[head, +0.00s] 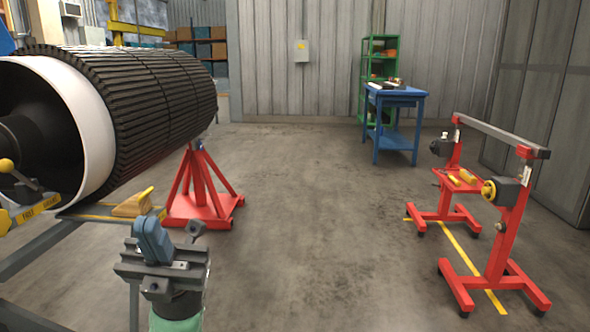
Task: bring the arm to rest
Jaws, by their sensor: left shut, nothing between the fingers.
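My left gripper (150,222) is at the lower left, on my arm that rises from the bottom edge. Its blue-grey fingers are together and hold nothing. The gripper is in open air as seen here, in front of the big rotor and its red stand; whether it touches the nearby grey rail cannot be told. My right gripper and right arm are not in view.
A large black ribbed rotor (150,95) fills the upper left, with a red stand (203,190) below it. A red wheeled frame (502,235) stands right; a blue table (392,100) stands behind. The middle floor is clear.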

